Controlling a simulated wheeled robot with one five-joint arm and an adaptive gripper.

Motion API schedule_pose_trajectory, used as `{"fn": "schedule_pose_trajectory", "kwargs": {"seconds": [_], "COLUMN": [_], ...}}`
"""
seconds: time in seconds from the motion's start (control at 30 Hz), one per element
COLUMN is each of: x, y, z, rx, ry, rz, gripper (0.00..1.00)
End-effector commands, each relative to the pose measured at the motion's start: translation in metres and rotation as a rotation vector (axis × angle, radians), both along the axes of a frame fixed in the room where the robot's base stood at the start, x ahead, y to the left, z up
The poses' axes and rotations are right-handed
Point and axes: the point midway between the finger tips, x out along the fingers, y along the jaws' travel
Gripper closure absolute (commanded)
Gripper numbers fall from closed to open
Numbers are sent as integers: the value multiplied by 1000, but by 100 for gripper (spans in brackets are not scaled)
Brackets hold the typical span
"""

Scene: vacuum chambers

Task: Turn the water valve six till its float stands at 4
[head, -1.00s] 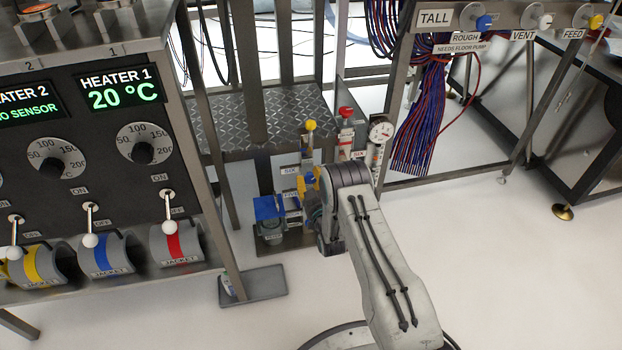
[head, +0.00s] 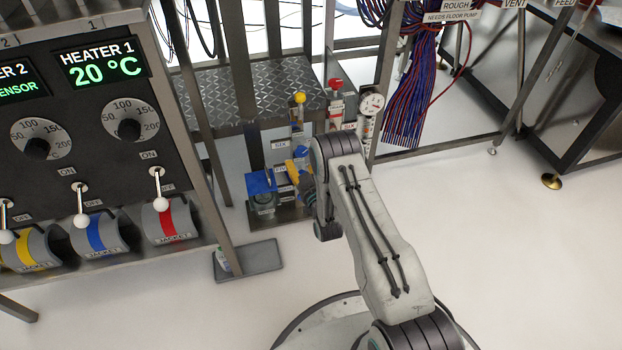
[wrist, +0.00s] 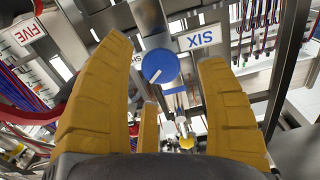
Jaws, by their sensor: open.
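The water valve six is a blue round knob (wrist: 160,66) with a white pointer mark, in the upper middle of the wrist view. Its SIX label (wrist: 200,40) shows upside down beside it. My gripper (wrist: 164,50) is open, its yellow fingers to the left and right of the knob with gaps showing. In the head view my gripper (head: 295,168) is small and partly hidden behind my arm, near a blue knob (head: 301,151). I cannot make out valve six's float or its scale reading.
The heater panel (head: 100,110) is left; open floor lies in front.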

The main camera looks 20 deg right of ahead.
Motion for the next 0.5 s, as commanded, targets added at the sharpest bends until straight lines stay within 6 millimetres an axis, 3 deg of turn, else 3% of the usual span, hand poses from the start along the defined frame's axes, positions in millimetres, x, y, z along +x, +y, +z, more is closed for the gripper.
{"fn": "schedule_pose_trajectory", "kwargs": {"seconds": [0.3, 0.5], "x": [-51, -73], "y": [1, 1], "z": [-1, -1], "rx": [0, 0], "ry": [5, 3], "rz": [1, 1], "gripper": [34, 34]}}
